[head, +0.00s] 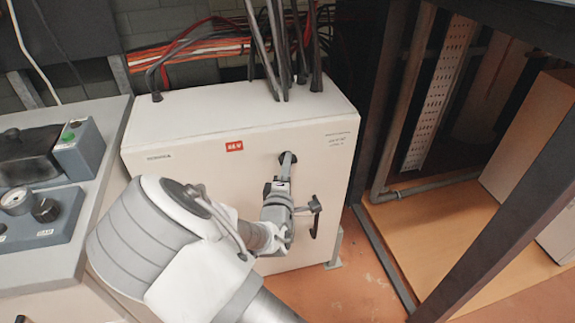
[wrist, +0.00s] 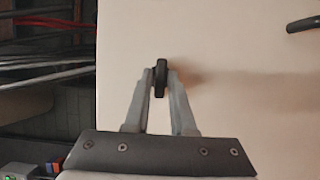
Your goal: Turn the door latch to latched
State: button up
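A dark knob-like latch (wrist: 161,80) on the cream cabinet door (wrist: 230,100) sits between my fingertips in the wrist view. My gripper (wrist: 161,84) has a finger against each side of it and appears shut on it. In the head view my gripper (head: 286,170) reaches the upper right part of the cabinet front, where a dark part of the latch (head: 283,159) shows and the rest is hidden by the fingers. The latch's exact angle is hard to read; in the wrist view it appears edge-on, lengthwise between the fingers.
A second dark handle (head: 315,222) stands out from the door, below and right of my gripper; it also shows at the wrist view's upper right (wrist: 306,24). Cables (head: 285,50) rise from the cabinet top. A grey console (head: 45,215) stands left. A dark frame (head: 365,120) stands right.

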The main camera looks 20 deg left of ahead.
grip_shut()
jog(key=shift+r+m, duration=0.15)
jog(key=shift+m, duration=0.15)
jog(key=shift+w+d+r+m+g+y+b, duration=0.1)
jog(key=shift+m+g+y+b, duration=0.8)
jog(key=shift+m, duration=1.25)
jog(key=shift+w+d+m+g+y+b, duration=0.1)
jog(key=shift+m+g+y+b, duration=0.4)
jog(key=shift+m+g, duration=1.15)
jog(key=shift+d+r+m+g+y+b, duration=0.1)
jog(key=shift+m+g+y+b, duration=0.55)
jog(key=shift+m, duration=1.95)
